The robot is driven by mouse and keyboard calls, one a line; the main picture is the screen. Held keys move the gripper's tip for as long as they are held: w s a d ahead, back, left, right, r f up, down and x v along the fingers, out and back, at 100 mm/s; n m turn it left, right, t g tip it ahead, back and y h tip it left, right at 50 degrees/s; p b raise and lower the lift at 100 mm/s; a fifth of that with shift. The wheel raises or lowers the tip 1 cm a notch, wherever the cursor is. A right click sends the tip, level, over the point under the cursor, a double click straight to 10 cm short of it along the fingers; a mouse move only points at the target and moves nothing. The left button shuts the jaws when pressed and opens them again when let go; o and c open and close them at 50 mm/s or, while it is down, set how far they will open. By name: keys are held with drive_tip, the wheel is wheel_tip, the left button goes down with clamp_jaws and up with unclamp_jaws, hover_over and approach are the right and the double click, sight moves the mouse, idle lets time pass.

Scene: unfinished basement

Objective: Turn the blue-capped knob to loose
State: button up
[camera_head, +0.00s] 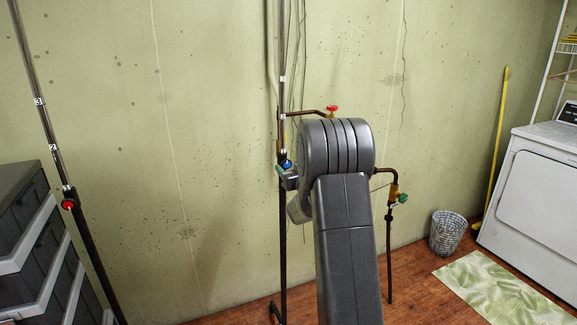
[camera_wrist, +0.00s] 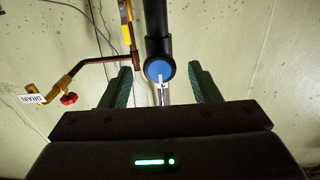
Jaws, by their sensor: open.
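The blue-capped knob (camera_head: 287,164) is on the vertical pipe in the middle of the head view, partly hidden by my gripper. In the wrist view the round blue cap (camera_wrist: 155,72) faces me at the end of a dark pipe, with a white mark on it. My gripper (camera_wrist: 160,70) is open, with one green finger to the left of the cap and one to the right. A gap shows on each side, and I see no contact. In the head view my gripper (camera_head: 286,176) is at the knob, mostly hidden by my arm.
A red knob (camera_wrist: 69,99) on a brass valve with a DRAIN tag (camera_wrist: 31,94) is left of my gripper. Drawers (camera_head: 25,230), a basket (camera_head: 447,233) and a washer (camera_head: 535,190) stand around.

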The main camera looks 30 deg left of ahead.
drive_tip(key=shift+x, duration=0.8)
drive_tip(key=shift+c, duration=0.5)
drive_tip(key=c, duration=0.9)
